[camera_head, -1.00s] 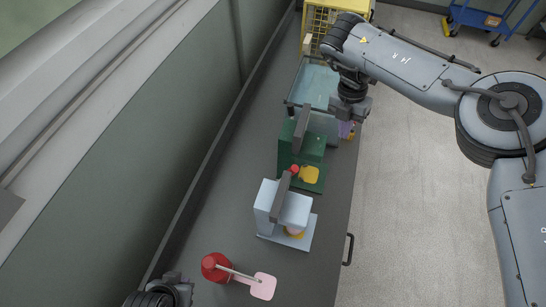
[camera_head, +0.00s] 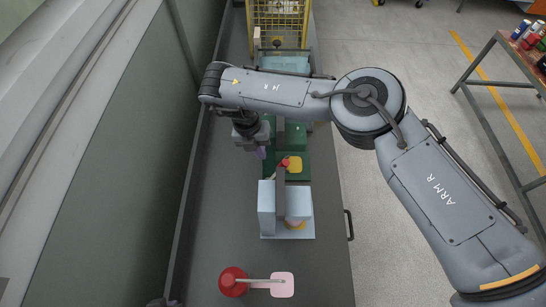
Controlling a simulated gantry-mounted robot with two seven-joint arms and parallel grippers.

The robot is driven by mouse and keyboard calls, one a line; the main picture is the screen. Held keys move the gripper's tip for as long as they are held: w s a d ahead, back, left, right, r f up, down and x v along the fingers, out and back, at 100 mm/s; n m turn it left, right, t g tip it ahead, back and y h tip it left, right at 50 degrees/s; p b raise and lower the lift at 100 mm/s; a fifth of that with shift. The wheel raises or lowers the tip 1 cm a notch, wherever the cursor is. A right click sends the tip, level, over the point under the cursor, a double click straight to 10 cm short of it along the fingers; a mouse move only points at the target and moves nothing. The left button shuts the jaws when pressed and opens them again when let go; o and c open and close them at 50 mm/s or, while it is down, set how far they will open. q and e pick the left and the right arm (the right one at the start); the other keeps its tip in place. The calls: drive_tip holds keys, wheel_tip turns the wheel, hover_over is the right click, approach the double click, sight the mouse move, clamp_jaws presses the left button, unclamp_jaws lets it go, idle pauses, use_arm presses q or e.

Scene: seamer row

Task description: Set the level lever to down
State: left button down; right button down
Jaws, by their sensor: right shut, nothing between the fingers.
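My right gripper (camera_head: 261,153) points down at the left side of the green machine (camera_head: 299,170), shut and empty. My forearm hides part of the bench behind it. A lever with a red knob (camera_head: 285,162) stands at the green machine, beside a yellow pad (camera_head: 295,165). A pale blue machine (camera_head: 267,208) with a dark grey upright stands nearer. At the near end is a red round base (camera_head: 233,281) with a light rod reaching right over a pink plate (camera_head: 283,285). I cannot tell which is the level lever. Only a sliver of my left gripper (camera_head: 163,302) shows at the bottom edge.
The machines stand in a row on a long dark grey bench (camera_head: 215,245). A pale teal tray (camera_head: 286,64) and a yellow cage (camera_head: 278,25) are at the far end. A wall runs along the left. The bench left of the near machines is clear.

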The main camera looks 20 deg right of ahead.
use_arm(q)
drive_tip(key=shift+r+p, duration=0.5)
use_arm(e)
drive_tip(key=shift+s+d+f, duration=0.6)
drive_tip(key=shift+d+f, duration=0.1)
drive_tip(key=shift+d, duration=0.15)
drive_tip(key=shift+s+d+f, duration=0.55)
drive_tip(key=shift+d+f, duration=0.1)
drive_tip(key=shift+d, duration=0.15)
use_arm(q)
drive_tip(key=shift+w, duration=0.1)
